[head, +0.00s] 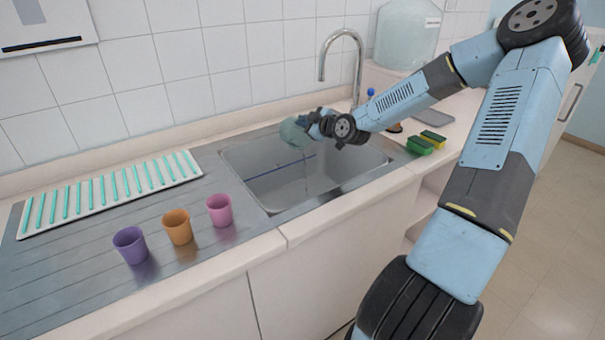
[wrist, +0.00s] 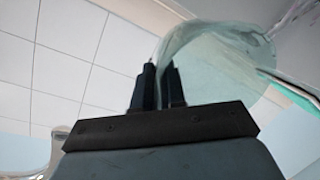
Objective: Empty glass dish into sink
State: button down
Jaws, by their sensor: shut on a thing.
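The glass dish (head: 296,133) is a clear, greenish dish held above the sink (head: 262,180), tilted well off level. My gripper (head: 312,122) is shut on the dish's edge. In the wrist view the dish (wrist: 215,65) spreads up and right from between the two dark fingers of my gripper (wrist: 165,88). A thin, faint streak shows below the dish, over the sink basin; I cannot tell for sure whether it is liquid. The inside of the dish is not clear enough to tell what it holds.
A tall tap (head: 342,52) stands behind the sink. Purple (head: 130,245), orange (head: 177,227) and pink (head: 220,210) cups stand on the drainer left of it. A white rack with green strips (head: 110,190) lies behind them. Sponges (head: 420,146) lie right of the sink.

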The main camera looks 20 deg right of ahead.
jog(key=shift+s+r+t, duration=0.1)
jog(key=shift+s+t, duration=0.1)
jog(key=shift+t, duration=0.2)
jog(key=shift+s+d+r+t+y, duration=0.15)
jog(key=shift+s+d+t+y, duration=0.2)
jog(key=shift+s+t, duration=0.3)
jog(key=shift+s+d+r+t+y, duration=0.15)
jog(key=shift+s+t+y, duration=0.3)
jog(key=shift+t, duration=0.4)
jog(key=w+g, duration=0.1)
jog(key=w+g+h, duration=0.1)
jog(key=shift+a+f+g, duration=0.1)
jog(key=shift+a+g, duration=0.2)
jog(key=shift+a, duration=0.1)
jog(key=shift+w+a+f+g, duration=0.2)
jog(key=shift+w+f+g, duration=0.2)
jog(key=shift+g, duration=0.3)
